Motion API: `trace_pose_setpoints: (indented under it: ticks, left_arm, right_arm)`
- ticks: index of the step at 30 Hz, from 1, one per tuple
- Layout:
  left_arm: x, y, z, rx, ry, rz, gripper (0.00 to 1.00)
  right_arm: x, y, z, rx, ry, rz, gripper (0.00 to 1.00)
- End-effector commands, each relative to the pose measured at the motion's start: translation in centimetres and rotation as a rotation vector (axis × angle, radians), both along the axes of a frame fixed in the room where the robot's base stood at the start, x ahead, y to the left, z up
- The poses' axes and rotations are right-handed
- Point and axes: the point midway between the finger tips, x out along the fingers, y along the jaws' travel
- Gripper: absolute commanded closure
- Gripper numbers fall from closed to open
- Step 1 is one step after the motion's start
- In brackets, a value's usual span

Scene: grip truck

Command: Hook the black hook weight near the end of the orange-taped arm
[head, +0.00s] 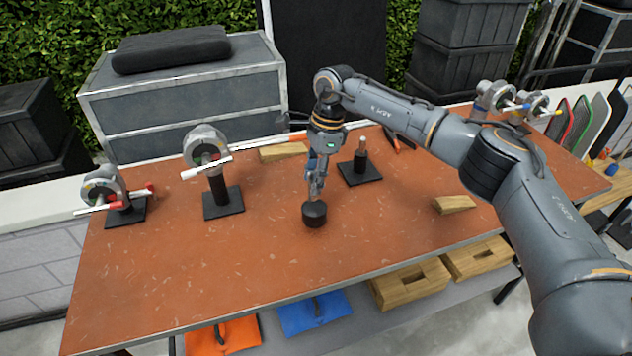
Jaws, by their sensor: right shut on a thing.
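My right gripper (315,186) points down over the middle of the table and is shut on the upper part of the black hook weight (314,215). The weight is a short black cylinder hanging upright below the fingers. It is at or just above the tabletop; I cannot tell whether it touches. Its hook is mostly hidden by the fingers. Behind the gripper, a thin rod with an orange-coloured stretch (297,137) shows near the table's back edge. I cannot tell for sure whether this is the orange-taped arm. My left gripper is not in view.
Two clamp stands with rods (206,160) (104,190) stand left on the brown table (190,285). A black post stand (361,168) is close right of the gripper. Wooden wedges (455,204) (282,153) lie nearby. The front middle of the table is clear.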

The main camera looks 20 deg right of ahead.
Motion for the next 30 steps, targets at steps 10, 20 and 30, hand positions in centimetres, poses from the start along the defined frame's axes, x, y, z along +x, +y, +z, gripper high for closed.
trace_pose_setpoints:
  ticks: [10, 20, 30]
  left_arm:
    - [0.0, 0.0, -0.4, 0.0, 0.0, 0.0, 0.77]
    - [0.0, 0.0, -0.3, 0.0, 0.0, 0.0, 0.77]
    - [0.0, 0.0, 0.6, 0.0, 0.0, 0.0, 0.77]
  right_arm:
    - [0.9, 0.1, 0.2, 0.002, -0.002, 0.001, 1.0]
    - [0.9, 0.1, 0.4, 0.002, -0.002, 0.001, 1.0]
    - [0.9, 0.1, 2.0, 0.002, -0.002, 0.001, 1.0]
